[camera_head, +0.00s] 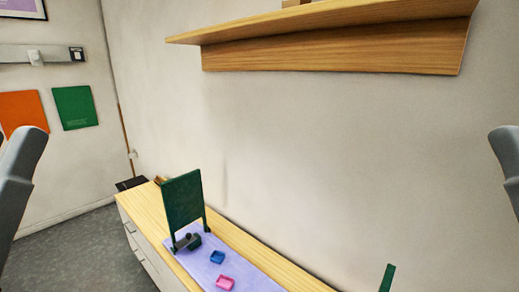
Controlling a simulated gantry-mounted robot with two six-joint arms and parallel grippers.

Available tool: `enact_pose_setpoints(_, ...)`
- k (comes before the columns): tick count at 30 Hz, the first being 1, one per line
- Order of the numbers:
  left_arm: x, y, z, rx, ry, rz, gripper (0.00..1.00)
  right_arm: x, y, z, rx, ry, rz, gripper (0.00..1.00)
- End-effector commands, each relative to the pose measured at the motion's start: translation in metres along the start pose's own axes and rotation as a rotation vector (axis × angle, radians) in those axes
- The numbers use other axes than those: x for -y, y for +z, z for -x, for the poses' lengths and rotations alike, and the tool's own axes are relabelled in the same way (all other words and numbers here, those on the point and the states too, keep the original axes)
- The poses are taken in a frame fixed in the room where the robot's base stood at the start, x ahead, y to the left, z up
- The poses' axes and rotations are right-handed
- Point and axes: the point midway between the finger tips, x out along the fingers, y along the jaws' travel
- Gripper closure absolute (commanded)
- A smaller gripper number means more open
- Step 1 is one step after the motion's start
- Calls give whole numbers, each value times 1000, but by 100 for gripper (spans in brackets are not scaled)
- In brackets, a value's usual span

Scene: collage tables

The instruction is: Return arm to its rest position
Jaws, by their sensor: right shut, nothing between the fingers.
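A grey part of my right arm (507,158) shows at the right edge, raised well above the counter and apart from everything on it. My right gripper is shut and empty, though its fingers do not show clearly. A grey part of my left arm (18,170) stands at the left edge. The left gripper's fingers are out of view.
A wood-topped counter (265,242) runs along the wall. On it are a purple mat (206,271), a green board (183,198), a dark object (187,241), a blue tray (217,257) and a pink tray (225,283). A wooden shelf (330,55) juts out above.

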Motion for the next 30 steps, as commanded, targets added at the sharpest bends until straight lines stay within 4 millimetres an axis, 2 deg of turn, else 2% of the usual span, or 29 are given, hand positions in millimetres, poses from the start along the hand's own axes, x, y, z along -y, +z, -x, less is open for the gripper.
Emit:
enact_pose_setpoints(1, 0, -33, -36, 0, 0, 0, 61, 0, -33, -36, 0, 0, 0, 100)
enact_pose_setpoints(3, 0, -57, -62, 0, 0, 0, 61, 0, -57, -62, 1, 0, 0, 100)
enact_pose_setpoints(12, 1, -153, -166, 0, 0, 0, 61, -1, -152, -167, 2, 0, -1, 100)
enact_pose_setpoints(15, 1, -173, -188, 0, 0, 0, 61, -1, -172, -188, 2, 0, -1, 100)
enact_pose_setpoints(19, 1, -183, -199, 1, 0, 0, 61, -1, -182, -199, 3, 0, -1, 100)
enact_pose_setpoints(30, 1, -181, -197, 1, 0, 0, 61, -1, -180, -197, 2, 0, -1, 100)
